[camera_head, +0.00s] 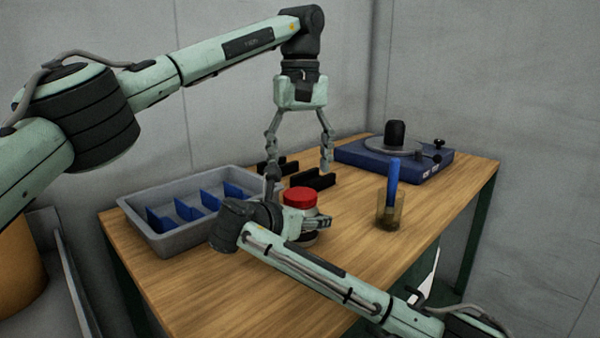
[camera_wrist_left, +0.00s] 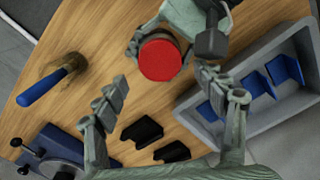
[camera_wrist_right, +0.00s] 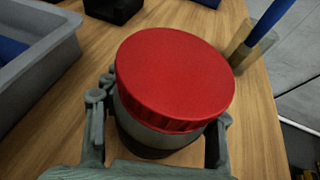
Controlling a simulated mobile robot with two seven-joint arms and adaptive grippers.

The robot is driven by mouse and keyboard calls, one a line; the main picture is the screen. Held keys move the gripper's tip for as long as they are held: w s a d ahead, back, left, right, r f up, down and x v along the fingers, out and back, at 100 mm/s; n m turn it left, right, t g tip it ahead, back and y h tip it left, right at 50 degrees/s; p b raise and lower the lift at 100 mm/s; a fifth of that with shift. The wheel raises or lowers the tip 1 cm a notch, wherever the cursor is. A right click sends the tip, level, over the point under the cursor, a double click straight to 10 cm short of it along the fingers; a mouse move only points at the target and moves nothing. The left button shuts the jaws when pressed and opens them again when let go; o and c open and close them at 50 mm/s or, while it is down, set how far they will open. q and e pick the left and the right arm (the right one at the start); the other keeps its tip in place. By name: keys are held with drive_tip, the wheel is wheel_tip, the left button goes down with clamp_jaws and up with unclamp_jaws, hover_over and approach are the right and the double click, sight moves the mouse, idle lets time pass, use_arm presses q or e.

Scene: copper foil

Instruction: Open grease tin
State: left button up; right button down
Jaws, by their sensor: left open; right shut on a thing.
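The grease tin has a red lid (camera_head: 299,197) and a grey-dark body (camera_wrist_right: 150,135). It stands upright on the wooden table, and the lid sits on its top. In the right wrist view the fingers of my right gripper (camera_wrist_right: 158,135) close around the tin's body below the lid. In the head view my right arm partly hides the tin. My left gripper (camera_head: 299,150) is open, empty and pointing down, above the table behind the tin. In the left wrist view the red lid (camera_wrist_left: 160,59) shows beyond and between the left fingertips (camera_wrist_left: 160,95).
A grey tray (camera_head: 165,240) with blue dividers stands left of the tin. Black holders (camera_head: 312,181) lie behind it. A glass jar (camera_head: 390,213) with a blue-handled tool (camera_head: 392,178) stands to the right. A blue turntable device (camera_head: 365,160) sits at the back right.

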sight(300, 193)
use_arm(q)
wheel_tip(300, 193, up, 3)
drive_tip(key=m, duration=0.3)
drive_tip(key=shift+f, duration=3.85)
drive_tip(key=shift+c, duration=0.6)
drive_tip(key=c, duration=1.1)
drive_tip(key=n, duration=0.3)
drive_tip(key=o, duration=1.3)
drive_tip(key=shift+c, duration=0.2)
